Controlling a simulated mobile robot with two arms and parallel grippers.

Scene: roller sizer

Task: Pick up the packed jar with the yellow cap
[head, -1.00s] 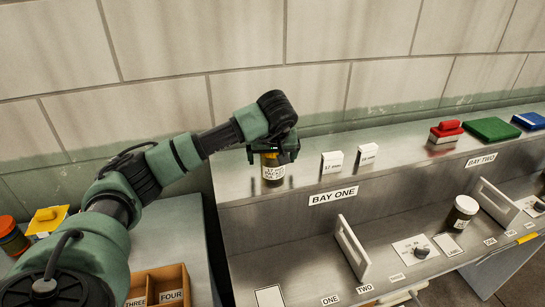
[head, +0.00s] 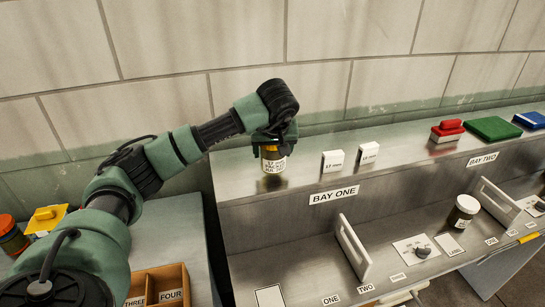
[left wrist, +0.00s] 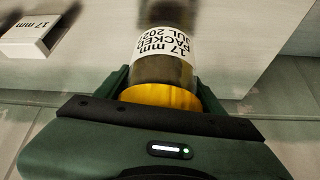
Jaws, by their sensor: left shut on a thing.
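The packed jar (head: 273,161) has a yellow cap, dark contents and a white label. It is upright above the left end of the upper shelf of bay one. My left gripper (head: 270,146) is shut on it from above, around the cap end. In the left wrist view the jar (left wrist: 165,70) sits between the green fingers (left wrist: 165,88), with its yellow cap closest to the palm. Its label reads "17 mm PACKED JUL 20", with the end cut off. A blurred reflection shows on the metal beyond the jar's base. My right gripper is not in view.
Two white cards (head: 333,162) (head: 368,153) stand on the shelf just right of the jar. Another jar (head: 462,212) stands on the lower ledge. The tiled wall (head: 350,60) is close behind.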

